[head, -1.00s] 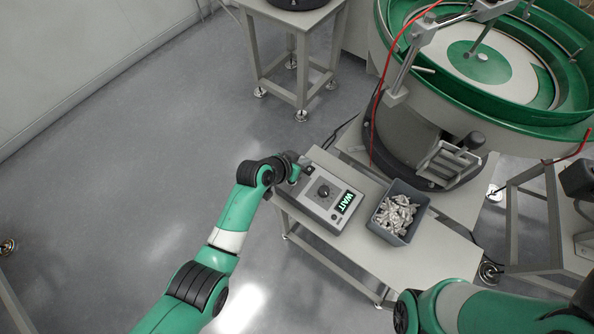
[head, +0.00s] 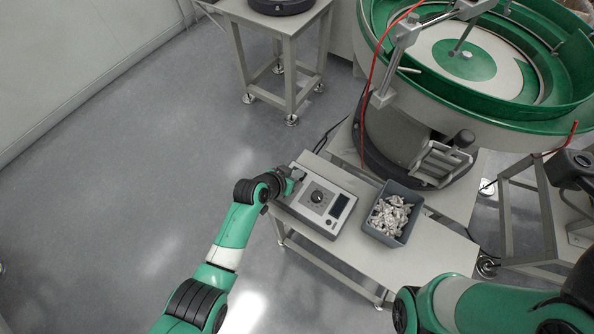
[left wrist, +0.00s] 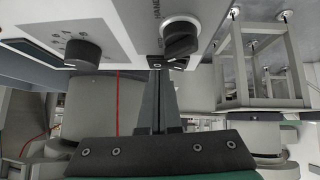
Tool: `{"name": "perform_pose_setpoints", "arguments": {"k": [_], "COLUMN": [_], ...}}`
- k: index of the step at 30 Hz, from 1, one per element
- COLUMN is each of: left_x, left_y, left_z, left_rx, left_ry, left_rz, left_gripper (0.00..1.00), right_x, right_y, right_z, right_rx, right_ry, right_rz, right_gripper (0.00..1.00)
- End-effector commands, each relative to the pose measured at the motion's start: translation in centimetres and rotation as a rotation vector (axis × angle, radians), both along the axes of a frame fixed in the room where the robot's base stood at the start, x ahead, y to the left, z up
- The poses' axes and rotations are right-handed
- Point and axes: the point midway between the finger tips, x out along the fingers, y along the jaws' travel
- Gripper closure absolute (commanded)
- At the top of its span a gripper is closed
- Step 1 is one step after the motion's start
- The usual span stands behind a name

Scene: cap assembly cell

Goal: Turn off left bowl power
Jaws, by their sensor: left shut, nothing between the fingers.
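My left gripper (head: 295,178) is at the box's upper-left edge in the head view. In the left wrist view its fingers (left wrist: 161,75) are shut with nothing between them. The fingertips are right at a small black switch (left wrist: 168,63) on the panel; I cannot tell whether they touch it. A black knob (left wrist: 181,37) is close beside that switch, and another knob (left wrist: 82,53) is further left. My right gripper is out of view.
A grey bin (head: 393,211) of metallic parts stands on the bench, right of the box. The large green bowl feeder (head: 460,60) is behind them, with a red cable (head: 364,110). Another table (head: 278,40) stands at the back. The floor to the left is clear.

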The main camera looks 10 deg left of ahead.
Motion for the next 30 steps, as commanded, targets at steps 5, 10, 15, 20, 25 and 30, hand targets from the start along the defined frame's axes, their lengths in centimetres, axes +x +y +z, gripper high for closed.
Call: {"name": "perform_pose_setpoints", "arguments": {"k": [5, 10, 15, 20, 25, 30], "left_x": [0.2, 0.6, 0.7, 0.7, 0.6, 0.6], "left_y": [0.5, 1.3, 1.4, 1.4, 1.4, 1.2], "left_z": [0.0, 0.2, 0.3, 0.4, 1.5, 5.0], "left_rx": [0.0, 0.0, 0.001, 0.0, 0.0, 0.0], "left_ry": [-0.001, -0.001, 0.0, 0.0, -0.001, -0.002], "left_rz": [0.001, 0.002, -0.001, 0.0, 0.0, 0.001], "left_gripper": [1.0, 1.0, 1.0, 1.0, 1.0, 1.0], "right_x": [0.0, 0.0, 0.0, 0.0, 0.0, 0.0], "right_y": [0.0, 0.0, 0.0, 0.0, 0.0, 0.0], "right_z": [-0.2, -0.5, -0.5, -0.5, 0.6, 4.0], "right_rx": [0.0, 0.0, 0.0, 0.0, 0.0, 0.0], "right_ry": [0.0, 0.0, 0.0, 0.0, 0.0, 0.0], "right_rz": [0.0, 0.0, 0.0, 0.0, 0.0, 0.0], "right_gripper": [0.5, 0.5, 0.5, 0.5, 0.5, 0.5]}}
